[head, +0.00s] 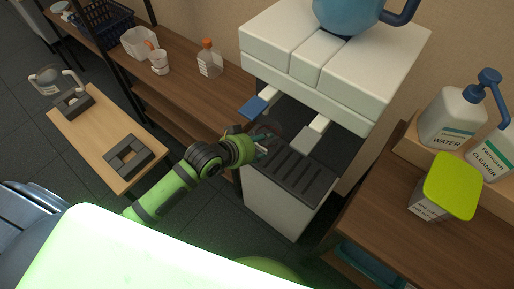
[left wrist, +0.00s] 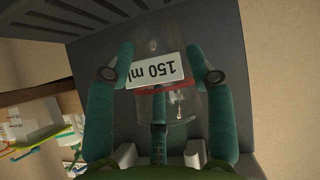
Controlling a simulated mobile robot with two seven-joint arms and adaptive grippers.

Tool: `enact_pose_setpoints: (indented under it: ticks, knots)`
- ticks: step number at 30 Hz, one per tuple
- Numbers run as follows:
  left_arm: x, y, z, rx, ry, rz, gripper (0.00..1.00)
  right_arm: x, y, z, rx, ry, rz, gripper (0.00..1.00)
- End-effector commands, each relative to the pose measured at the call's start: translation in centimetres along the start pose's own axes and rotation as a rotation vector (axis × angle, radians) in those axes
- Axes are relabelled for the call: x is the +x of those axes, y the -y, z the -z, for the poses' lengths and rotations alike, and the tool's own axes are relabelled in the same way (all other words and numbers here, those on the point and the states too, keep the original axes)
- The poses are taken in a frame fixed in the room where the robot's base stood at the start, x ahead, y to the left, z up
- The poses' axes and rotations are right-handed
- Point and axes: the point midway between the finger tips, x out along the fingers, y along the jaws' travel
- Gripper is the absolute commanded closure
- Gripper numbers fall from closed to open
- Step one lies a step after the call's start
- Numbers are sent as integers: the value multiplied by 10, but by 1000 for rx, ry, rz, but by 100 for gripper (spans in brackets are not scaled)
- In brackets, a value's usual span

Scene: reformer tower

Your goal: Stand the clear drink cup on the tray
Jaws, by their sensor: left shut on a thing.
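The clear drink cup (left wrist: 165,100) is see-through, with a white "150 ml" label and a red band. It is between the fingers of my left gripper (left wrist: 163,75), which is shut on it. In the head view, my left gripper (head: 262,143) is at the left side of the dark slatted tray (head: 290,175), under the white machine's overhang. The cup is faint and mostly hidden there. The tray's dark slotted surface (left wrist: 80,22) also shows behind the cup in the left wrist view. I cannot tell whether the cup touches it. My right gripper is out of view.
The white machine (head: 345,75) overhangs the tray, with a blue lever (head: 253,107) near my gripper. A blue jug (head: 345,12) stands on top. A wooden shelf (head: 190,95) is at left; bottles (head: 452,115) and a green-lidded container (head: 447,190) stand at right.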

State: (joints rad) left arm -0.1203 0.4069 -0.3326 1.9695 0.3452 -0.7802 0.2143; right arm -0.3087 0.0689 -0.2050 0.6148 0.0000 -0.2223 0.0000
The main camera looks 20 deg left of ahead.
Motion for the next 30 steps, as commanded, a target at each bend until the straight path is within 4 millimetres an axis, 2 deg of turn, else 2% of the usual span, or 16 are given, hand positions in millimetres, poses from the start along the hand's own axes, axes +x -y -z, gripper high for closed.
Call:
enact_pose_setpoints:
  ticks: [3,7,14,26,27,28,29,30]
  knots:
    - [7,13,-1,0,0,1,68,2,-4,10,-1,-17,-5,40]
    - [13,17,-8,-2,1,0,68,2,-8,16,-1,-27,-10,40]
    - [31,22,-32,0,0,1,68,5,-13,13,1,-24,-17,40]
    - [34,22,-36,0,-2,0,68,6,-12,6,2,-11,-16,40]
    - [34,22,-35,0,-2,0,38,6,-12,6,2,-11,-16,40]
    - [34,22,-35,0,-2,0,26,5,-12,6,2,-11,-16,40]
    - [34,22,-35,0,-2,0,22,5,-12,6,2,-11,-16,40]
    - [34,22,-35,0,-1,0,22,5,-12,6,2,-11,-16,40]
